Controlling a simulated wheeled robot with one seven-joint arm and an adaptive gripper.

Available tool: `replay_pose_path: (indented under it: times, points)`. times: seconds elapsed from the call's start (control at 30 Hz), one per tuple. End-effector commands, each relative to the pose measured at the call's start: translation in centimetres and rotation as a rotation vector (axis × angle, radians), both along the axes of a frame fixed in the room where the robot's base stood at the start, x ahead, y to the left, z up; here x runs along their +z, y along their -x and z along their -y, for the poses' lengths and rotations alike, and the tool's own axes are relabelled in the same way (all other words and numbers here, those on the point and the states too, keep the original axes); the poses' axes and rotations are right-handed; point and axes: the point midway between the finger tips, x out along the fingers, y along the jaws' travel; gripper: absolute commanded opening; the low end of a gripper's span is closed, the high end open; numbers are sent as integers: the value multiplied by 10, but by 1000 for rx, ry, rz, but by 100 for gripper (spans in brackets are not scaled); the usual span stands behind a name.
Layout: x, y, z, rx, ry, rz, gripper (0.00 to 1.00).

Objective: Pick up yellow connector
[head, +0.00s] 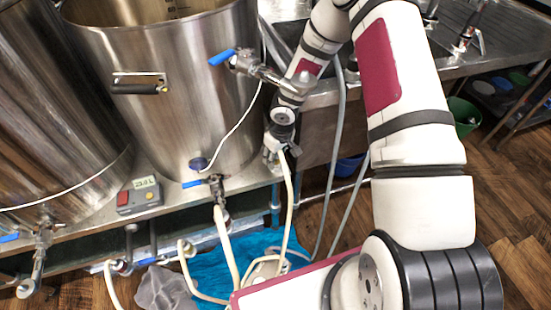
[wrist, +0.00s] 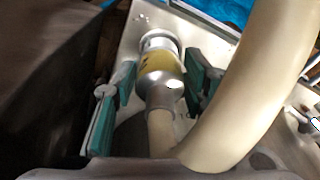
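The yellow connector (wrist: 160,64) shows in the wrist view as a metal fitting with a yellow band, joined to a cream hose at its near end. My gripper (wrist: 150,88) has its two teal-padded fingers on either side of the connector. Gaps show between the pads and the fitting, so the gripper looks open around it. In the head view, my gripper (head: 272,155) is at the bench's front edge, right of the large steel kettle. A cream hose (head: 289,200) hangs down from there. The connector itself is not clear in the head view.
A steel kettle (head: 190,90) with blue-handled valves stands left of my gripper. A grey control box (head: 139,196) sits on the bench before it. Grey hoses (head: 337,150) hang close on the right. A thick cream hose (wrist: 265,80) crosses the wrist view. A blue cloth (head: 215,272) lies below.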

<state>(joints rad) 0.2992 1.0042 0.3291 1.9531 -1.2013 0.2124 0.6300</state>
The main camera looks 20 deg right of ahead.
Motion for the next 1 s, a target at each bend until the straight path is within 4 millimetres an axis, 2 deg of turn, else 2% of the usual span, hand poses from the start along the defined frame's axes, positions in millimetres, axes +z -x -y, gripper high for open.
replay_pose_path:
  times: [0.03,0.1,0.13,0.53,0.67,0.8,1.0]
  points:
    - [0,0,0,0,0,0,20]
    - [0,0,0,0,0,0,4]
    - [0,0,0,0,0,0,0]
    - [5,0,0,0,0,1,0]
    - [17,0,1,-1,1,2,0]
    - [38,0,0,-1,0,2,0]
    - [36,28,28,0,3,-2,0]
